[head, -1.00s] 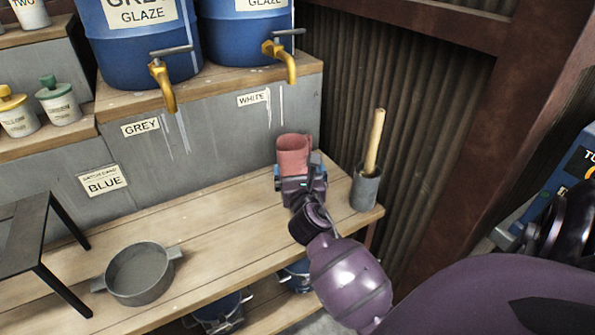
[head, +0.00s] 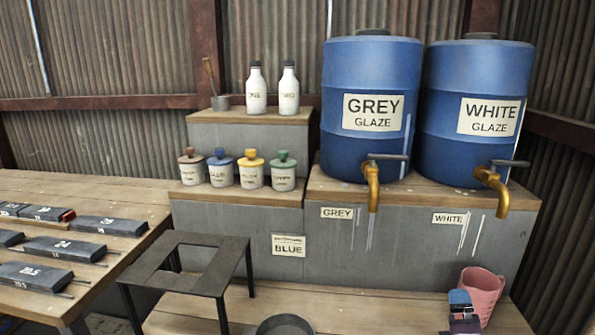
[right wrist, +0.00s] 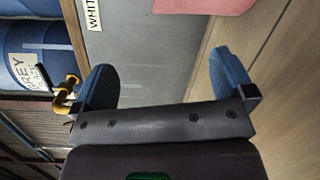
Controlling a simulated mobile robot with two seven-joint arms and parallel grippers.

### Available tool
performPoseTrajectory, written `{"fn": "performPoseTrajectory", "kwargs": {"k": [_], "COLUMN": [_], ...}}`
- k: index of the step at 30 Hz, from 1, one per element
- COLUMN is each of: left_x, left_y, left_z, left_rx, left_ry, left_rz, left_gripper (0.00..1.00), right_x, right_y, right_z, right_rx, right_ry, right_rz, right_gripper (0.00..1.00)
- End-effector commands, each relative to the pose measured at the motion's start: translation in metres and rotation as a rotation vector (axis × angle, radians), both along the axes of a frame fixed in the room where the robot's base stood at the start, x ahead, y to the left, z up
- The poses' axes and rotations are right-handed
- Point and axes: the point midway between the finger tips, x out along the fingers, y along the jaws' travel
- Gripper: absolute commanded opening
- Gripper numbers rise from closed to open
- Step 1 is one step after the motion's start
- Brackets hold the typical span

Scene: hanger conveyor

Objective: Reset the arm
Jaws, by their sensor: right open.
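My right gripper (head: 460,305) shows at the bottom right of the head view, its blue fingers just in front of and left of a pink mug (head: 482,290). In the right wrist view the two blue fingers of my right gripper (right wrist: 160,72) are spread wide with nothing between them. The pink mug (right wrist: 205,5) shows only at the top edge of that view, beyond the fingertips. The mug stands on the wooden bench (head: 370,315) below the white glaze tap. My left gripper is not in view.
Grey (head: 370,140) and white (head: 490,85) glaze barrels with brass taps stand on the ledge behind. A dark metal stand (head: 205,250) and a grey bowl (head: 286,326) are left of the mug. Small jars (head: 250,170) and bottles (head: 257,90) stand on steps. A side table holds dark labelled blocks (head: 65,248).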

Motion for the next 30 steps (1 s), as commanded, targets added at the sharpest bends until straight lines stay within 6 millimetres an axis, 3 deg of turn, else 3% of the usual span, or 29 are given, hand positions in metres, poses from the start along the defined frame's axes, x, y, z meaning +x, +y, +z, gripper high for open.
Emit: {"fn": "performPoseTrajectory", "kwargs": {"k": [8,13,18,21,30], "left_x": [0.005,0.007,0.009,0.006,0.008], "left_y": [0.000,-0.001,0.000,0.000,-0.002], "left_z": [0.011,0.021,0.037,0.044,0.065], "left_rx": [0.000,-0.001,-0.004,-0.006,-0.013], "left_ry": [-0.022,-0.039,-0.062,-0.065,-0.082], "left_rz": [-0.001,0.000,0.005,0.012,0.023], "left_gripper": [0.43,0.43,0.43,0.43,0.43], "right_x": [-0.024,-0.059,-0.117,-0.153,-0.262], "right_y": [0.036,0.061,0.087,0.099,0.115], "right_z": [-0.012,-0.028,-0.052,-0.065,-0.099], "right_rx": [0.651,1.088,1.501,1.649,1.738], "right_ry": [-0.181,-0.227,-0.209,-0.172,-0.026], "right_rz": [0.088,0.093,0.026,-0.030,-0.189], "right_gripper": [1.00,1.00,1.00,1.00,1.00]}}
